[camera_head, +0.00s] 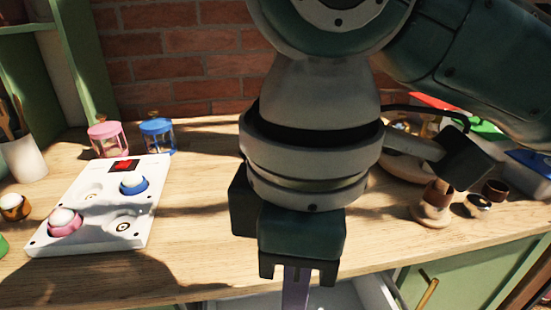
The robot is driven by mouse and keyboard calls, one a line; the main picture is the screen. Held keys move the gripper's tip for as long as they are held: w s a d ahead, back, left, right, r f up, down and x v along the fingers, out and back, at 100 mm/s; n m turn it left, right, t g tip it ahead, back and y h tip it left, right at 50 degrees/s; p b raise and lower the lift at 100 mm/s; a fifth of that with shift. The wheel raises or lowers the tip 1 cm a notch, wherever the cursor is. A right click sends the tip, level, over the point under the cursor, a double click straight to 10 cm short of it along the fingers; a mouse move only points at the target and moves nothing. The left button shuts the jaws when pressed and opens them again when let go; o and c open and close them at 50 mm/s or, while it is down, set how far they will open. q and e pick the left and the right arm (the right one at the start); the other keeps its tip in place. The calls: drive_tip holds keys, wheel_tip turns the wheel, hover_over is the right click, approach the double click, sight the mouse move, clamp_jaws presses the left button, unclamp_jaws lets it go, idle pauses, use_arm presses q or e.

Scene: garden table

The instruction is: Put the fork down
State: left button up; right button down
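My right gripper (298,270) comes down in the middle of the view, with its arm reaching in from the upper right. It points downward at the table's front edge. It appears shut on a slim purple-grey piece, seemingly the fork (296,290), of which only a short length shows below the fingers. The rest of the fork is hidden by the gripper or cut off by the bottom edge. An open drawer (345,296) with a pale inside shows below the table edge, behind the fork. My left gripper is not in view.
A white board (100,205) with pink and blue round pieces lies on the wooden table (200,240) at the left. Pink (107,139) and blue (157,136) jars stand behind it. Small wooden items (434,204) stand at the right. The front strip of table between is bare.

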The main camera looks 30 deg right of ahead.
drive_tip(key=f+n+b, duration=0.1)
drive_tip(key=f+b, duration=0.5)
drive_tip(key=f, duration=0.4)
drive_tip(key=a+f+n+b, duration=0.1)
drive_tip(key=f+b, duration=0.6)
drive_tip(key=f, duration=0.3)
drive_tip(key=w+a+f+n+b, duration=0.1)
drive_tip(key=f+b, duration=0.6)
drive_tip(key=f, duration=0.4)
drive_tip(key=shift+w+n, duration=0.1)
drive_tip(key=shift+n, duration=0.2)
wheel_tip(320, 180, down, 4)
drive_tip(key=shift+r+b, duration=0.2)
drive_tip(key=shift+b, duration=0.8)
drive_tip(key=shift+f, duration=0.35)
drive_tip(key=shift+r, duration=0.1)
drive_tip(key=c, duration=1)
unclamp_jaws()
drive_tip(key=shift+c, duration=0.2)
